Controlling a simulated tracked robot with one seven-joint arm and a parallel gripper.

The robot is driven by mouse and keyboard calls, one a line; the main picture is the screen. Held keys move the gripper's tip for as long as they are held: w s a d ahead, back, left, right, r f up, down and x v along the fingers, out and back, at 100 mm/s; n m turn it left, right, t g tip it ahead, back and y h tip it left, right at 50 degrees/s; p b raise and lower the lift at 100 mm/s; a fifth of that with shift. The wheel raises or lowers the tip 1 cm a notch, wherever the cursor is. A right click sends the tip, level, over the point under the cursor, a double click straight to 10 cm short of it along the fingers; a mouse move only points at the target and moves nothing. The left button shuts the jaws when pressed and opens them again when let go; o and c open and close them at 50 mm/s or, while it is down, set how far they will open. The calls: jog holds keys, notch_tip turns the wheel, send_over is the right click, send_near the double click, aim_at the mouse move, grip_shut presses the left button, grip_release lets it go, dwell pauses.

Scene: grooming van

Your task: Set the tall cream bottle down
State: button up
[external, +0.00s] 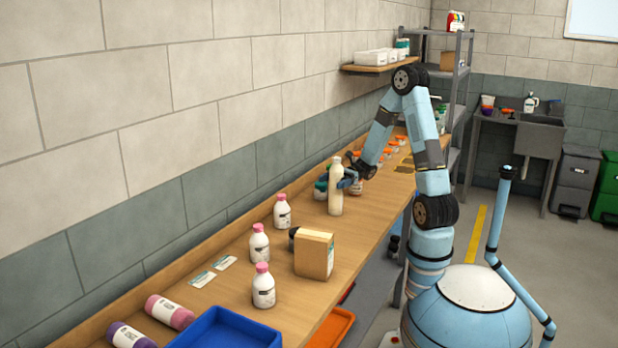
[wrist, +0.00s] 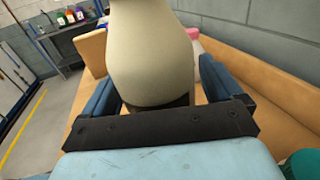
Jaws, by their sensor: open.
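The tall cream bottle (external: 336,188) stands upright on the wooden bench (external: 375,219), its base appearing to touch the top. My gripper (external: 347,180) is at the bottle's upper half, reaching in from the far side. In the wrist view the cream bottle (wrist: 152,58) fills the space between the two blue fingers of my gripper (wrist: 158,92). The fingers are open, with a gap showing on the right side of the bottle. The bottle's lower part is hidden in the wrist view.
A cardboard box (external: 314,254) and several white bottles with pink caps (external: 263,286) stand nearer on the bench. Small bottles (external: 321,187) stand close behind the cream bottle. A blue tray (external: 228,330) lies at the near end. The bench right of the cream bottle is clear.

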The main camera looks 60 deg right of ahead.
jog(key=shift+r, duration=0.1)
jog(key=v, duration=1.2)
jog(key=shift+o, duration=0.7)
